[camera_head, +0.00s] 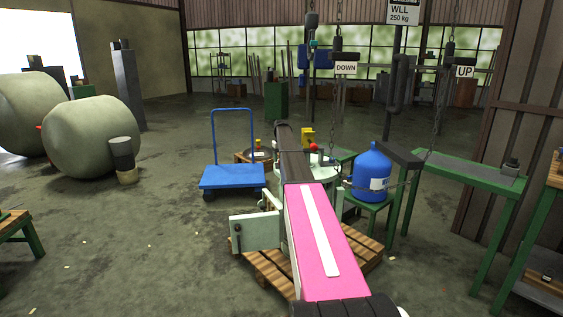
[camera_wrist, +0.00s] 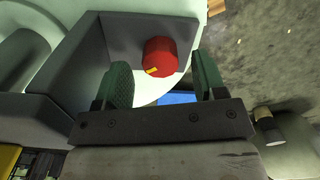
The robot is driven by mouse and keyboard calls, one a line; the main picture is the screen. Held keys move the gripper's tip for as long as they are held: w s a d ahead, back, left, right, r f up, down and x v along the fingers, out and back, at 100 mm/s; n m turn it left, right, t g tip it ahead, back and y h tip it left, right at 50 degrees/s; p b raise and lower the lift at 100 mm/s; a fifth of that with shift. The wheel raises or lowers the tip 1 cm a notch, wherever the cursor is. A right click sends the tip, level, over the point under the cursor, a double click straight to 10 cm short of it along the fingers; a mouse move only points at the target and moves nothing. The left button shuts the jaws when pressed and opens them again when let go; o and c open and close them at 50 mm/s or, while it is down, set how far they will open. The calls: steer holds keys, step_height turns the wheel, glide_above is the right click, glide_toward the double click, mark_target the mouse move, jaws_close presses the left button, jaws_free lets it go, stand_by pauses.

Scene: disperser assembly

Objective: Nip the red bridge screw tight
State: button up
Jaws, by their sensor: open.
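The red bridge screw (camera_wrist: 160,56) shows in the wrist view as a red knob with a small yellow mark. It stands beside a dark grey bracket (camera_wrist: 110,40) over a pale rounded surface. My gripper (camera_wrist: 165,85) is open, its two green-padded fingers to the left and right of the knob's near side. The knob lies just beyond and between the fingertips; I cannot tell whether either finger touches it. In the head view a red knob (camera_head: 313,147) shows on top of the pale green vessel (camera_head: 322,173), by the far end of my arm. My gripper's fingers are hidden there.
A blue bottle (camera_head: 372,172) stands on a green stand right of the vessel. Chains hang above, with DOWN (camera_head: 346,68) and UP (camera_head: 465,71) signs. A wooden pallet (camera_head: 262,272) lies below. A blue trolley (camera_head: 232,177) stands left.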

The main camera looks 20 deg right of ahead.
steer(key=shift+f, duration=0.85)
steer(key=c, duration=0.9)
